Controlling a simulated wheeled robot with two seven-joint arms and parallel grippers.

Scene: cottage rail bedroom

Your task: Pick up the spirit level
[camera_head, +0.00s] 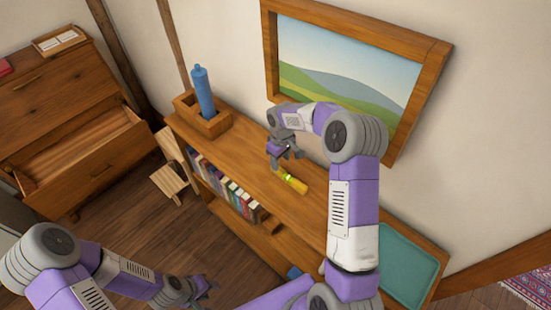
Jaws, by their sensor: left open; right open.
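The spirit level (292,181) is a short yellow bar with a greenish patch. It lies flat on the top of the wooden bookshelf (245,162), below the framed picture. My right gripper (284,159) is open, pointing down just above and behind the far end of the spirit level. I cannot tell whether its fingers touch it. My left gripper (207,288) is open and empty, low over the floor at the bottom of the view, well away from the spirit level.
A blue bottle (203,92) stands in a wooden box (216,125) at the shelf's left end. A teal tray (405,262) lies at the right end. Books (225,188) fill the shelf below. A dresser (60,110) has an open drawer; a small chair (170,178) stands nearby.

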